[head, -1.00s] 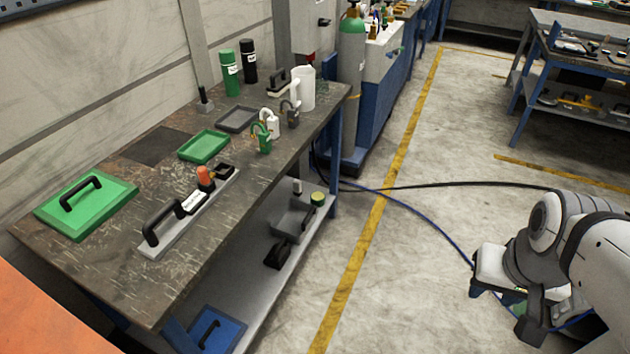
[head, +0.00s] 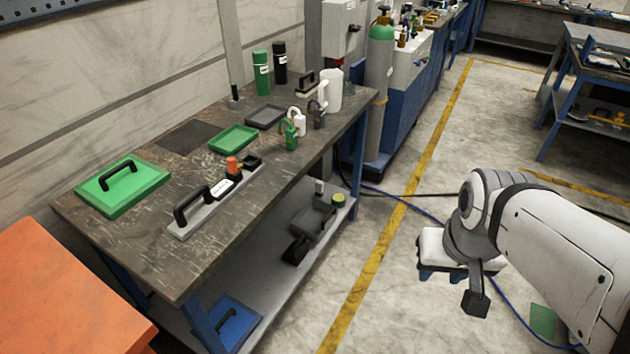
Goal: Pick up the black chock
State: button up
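A black wedge-shaped block (head: 296,251), which looks like the chock, sits on the lower shelf (head: 262,290) of the workbench, near the shelf's front edge. It is in front of a grey tray, and the table top above does not hide it. My gripper (head: 442,274) hangs in the air at the end of my arm, to the right of the bench and well apart from the block. Its fingers are small and dark, and I cannot tell whether they are open. I see nothing clearly held.
The bench top (head: 150,240) holds a green lid (head: 130,195), a black-handled grey bar, trays, bottles and a white jug (head: 331,92). An orange surface (head: 60,300) is nearest. Floor between bench and arm is clear.

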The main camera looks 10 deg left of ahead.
aim_at(298, 250)
jog(key=z, duration=0.05)
jog(key=i, duration=1)
jog(key=u, duration=0.05)
